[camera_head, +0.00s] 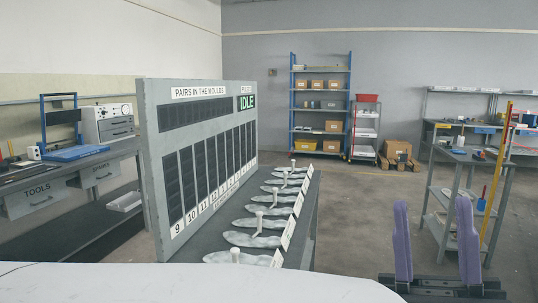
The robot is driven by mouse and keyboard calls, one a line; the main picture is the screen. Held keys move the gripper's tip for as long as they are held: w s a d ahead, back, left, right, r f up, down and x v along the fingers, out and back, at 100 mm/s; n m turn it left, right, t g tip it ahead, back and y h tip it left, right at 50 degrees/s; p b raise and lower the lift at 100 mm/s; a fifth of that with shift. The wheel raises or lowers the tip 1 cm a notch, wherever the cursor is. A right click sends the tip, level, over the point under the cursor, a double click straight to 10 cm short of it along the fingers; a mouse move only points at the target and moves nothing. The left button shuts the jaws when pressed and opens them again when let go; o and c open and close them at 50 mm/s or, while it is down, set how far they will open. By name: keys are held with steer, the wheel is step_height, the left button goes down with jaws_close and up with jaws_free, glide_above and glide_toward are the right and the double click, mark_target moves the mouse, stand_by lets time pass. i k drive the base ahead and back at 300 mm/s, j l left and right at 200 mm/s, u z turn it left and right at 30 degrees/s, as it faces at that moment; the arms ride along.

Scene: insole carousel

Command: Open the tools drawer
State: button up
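The tools drawer (38,197) is a grey box front labelled TOOLS, hung under the workbench (110,153) at the far left. It looks closed. Any handle on it is too small to make out. My gripper (433,206) is at the lower right, with two purple fingers pointing up. The fingers are wide apart with nothing between them. It is far from the drawer, on the opposite side of the picture.
A SPARES drawer (96,174) is beside it. A grey board (152,160) reading IDLE and a bench with several insole moulds (258,222) stand between gripper and drawers. A small tool stand (437,195) is behind the gripper. Open floor (350,200) lies in the middle.

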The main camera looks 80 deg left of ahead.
mark_target(19, 203)
steer(key=u, duration=4.65)
steer(key=i+u, duration=0.35)
steer(key=i, duration=0.8)
steer(key=i+l+z, duration=0.15)
steer(key=i+z, duration=0.2)
steer(key=i, duration=0.2)
steer(key=i+z, duration=0.35)
steer(key=i, duration=0.15)
